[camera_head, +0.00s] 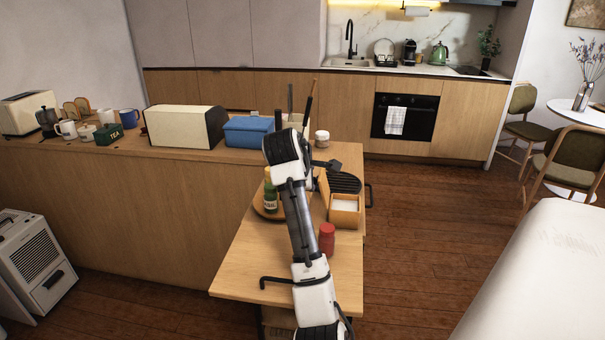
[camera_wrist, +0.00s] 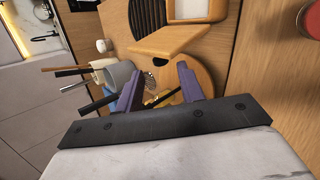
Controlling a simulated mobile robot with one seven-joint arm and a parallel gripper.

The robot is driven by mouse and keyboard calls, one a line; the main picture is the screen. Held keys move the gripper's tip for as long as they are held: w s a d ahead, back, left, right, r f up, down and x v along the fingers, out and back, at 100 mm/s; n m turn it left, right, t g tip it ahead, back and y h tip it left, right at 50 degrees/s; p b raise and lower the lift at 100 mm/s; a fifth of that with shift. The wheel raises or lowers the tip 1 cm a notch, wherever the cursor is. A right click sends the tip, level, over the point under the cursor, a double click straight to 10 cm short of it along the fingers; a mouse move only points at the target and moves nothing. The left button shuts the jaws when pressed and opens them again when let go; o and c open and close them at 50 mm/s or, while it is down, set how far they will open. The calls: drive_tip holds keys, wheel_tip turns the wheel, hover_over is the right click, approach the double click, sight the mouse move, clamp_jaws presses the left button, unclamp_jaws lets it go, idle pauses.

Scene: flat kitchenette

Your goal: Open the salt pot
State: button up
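A wooden box (camera_head: 345,217) with a white inside stands on the lower wooden table; I take it for the salt pot. It also shows at the top of the wrist view (camera_wrist: 228,12), partly cut off. A wooden board like a lid (camera_wrist: 168,42) sits at its side, apart from the opening, which looks uncovered. My gripper (camera_wrist: 160,68) is open, its two purple fingers apart, with nothing visibly held. Its fingertips point toward the board's near edge and appear short of it. In the head view my arm hides much of this area.
A round wooden tray with a green bottle (camera_head: 270,197) lies left of my arm. A red-topped jar (camera_head: 327,238) stands before the box, a black ribbed item (camera_head: 345,183) behind it. A utensil pot (camera_wrist: 118,77) is near my fingers. A blue box (camera_head: 247,131) stands on the counter.

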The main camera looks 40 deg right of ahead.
drive_tip(key=v, duration=0.8)
